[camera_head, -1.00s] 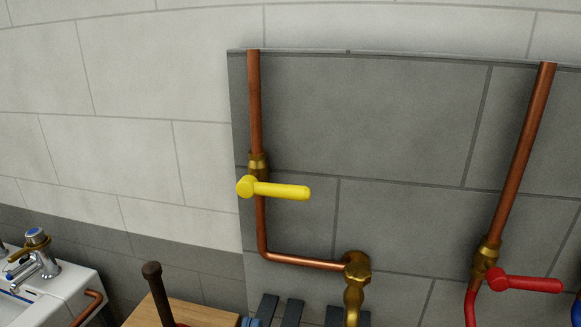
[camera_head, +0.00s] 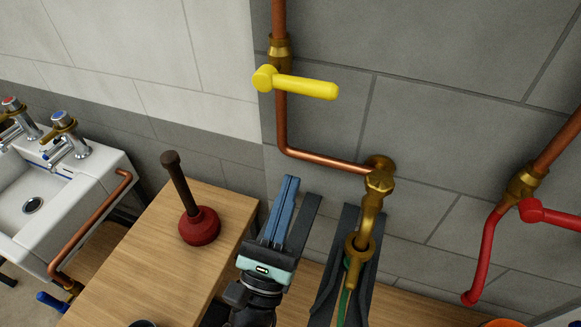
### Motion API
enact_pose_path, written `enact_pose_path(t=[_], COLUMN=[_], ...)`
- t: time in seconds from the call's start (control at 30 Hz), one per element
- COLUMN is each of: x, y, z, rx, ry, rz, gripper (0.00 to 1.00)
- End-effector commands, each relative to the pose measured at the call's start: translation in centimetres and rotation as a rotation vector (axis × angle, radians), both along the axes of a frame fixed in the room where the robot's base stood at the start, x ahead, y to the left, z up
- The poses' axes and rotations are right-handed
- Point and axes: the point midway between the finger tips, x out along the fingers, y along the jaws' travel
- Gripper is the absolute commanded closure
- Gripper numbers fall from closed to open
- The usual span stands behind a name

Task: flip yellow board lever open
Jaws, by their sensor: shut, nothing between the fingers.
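The yellow lever (camera_head: 300,84) sits on a brass valve (camera_head: 279,50) in a vertical copper pipe on the grey tiled wall. Its handle points right, roughly level and crosswise to the pipe. My gripper (camera_head: 289,183) has blue fingers that lie together, pointing up, with nothing between them. It is below the yellow lever in the picture and apart from it, just left of the brass tap. No part of the lever is hidden.
A brass tap (camera_head: 368,205) hangs below the copper pipe bend, beside dark bars. A red lever (camera_head: 550,214) is at right. A red plunger (camera_head: 199,226) stands on a wooden top (camera_head: 130,260). A white sink (camera_head: 35,195) is at left. The wall around the yellow lever is clear.

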Motion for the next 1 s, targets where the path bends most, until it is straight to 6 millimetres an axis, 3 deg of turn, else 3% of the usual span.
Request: enact_pose_path(t=[0.03, 0.37, 0.63, 1.0], x=[0.8, 6.5, 7.0, 7.1], y=[-0.3, -2.1, -2.3, -2.3], z=[1.1, 5.3, 8.0, 8.4], rx=[-0.001, -0.001, 0.0, 0.001], ry=[-0.002, -0.002, 0.001, 0.001], rz=[-0.001, 0.0, 0.0, 0.001], gripper=[1.0, 1.0, 1.0, 1.0])
